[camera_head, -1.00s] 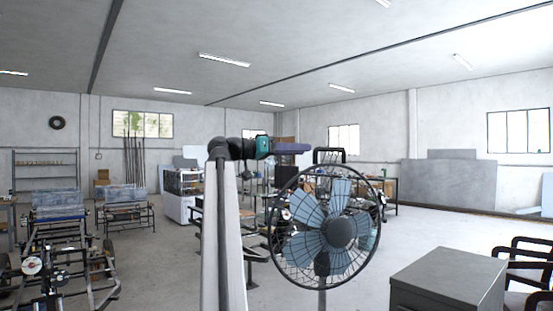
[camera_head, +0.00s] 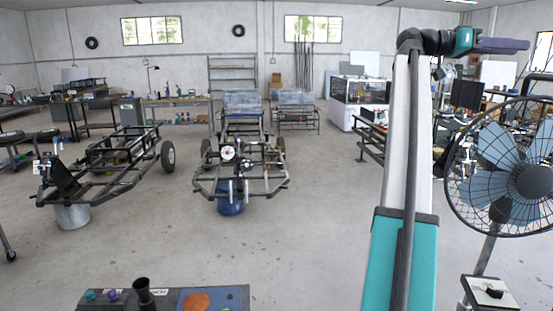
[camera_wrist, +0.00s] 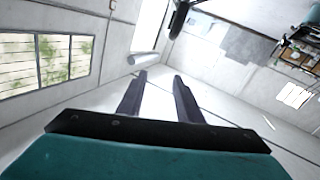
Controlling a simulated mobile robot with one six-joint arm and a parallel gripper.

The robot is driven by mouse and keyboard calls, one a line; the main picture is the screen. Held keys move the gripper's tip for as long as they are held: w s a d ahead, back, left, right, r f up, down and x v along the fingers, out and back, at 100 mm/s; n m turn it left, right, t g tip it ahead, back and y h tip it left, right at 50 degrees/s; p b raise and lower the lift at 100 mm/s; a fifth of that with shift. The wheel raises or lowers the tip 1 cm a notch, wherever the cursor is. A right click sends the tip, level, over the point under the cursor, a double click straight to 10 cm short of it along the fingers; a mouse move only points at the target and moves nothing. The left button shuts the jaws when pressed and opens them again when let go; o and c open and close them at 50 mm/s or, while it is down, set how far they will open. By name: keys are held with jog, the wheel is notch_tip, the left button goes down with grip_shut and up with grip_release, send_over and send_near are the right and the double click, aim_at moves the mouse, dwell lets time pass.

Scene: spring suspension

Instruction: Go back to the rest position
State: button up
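My gripper (camera_head: 505,45) is at the upper right of the head view, at the end of my raised arm, pointing right. It is seen from the side there. In the wrist view its two dark fingers (camera_wrist: 160,96) stand apart with nothing between them, so it is open and empty. No spring is clearly seen in my gripper or near it.
A standing fan (camera_head: 530,180) is at the right, below my gripper in the picture. Wheeled chassis frames stand at the middle (camera_head: 240,175) and left (camera_head: 105,160). A control box (camera_head: 165,298) is at the bottom. Open floor lies between.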

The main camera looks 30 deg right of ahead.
jog(key=shift+r+p, duration=1.15)
jog(key=shift+r, duration=0.3)
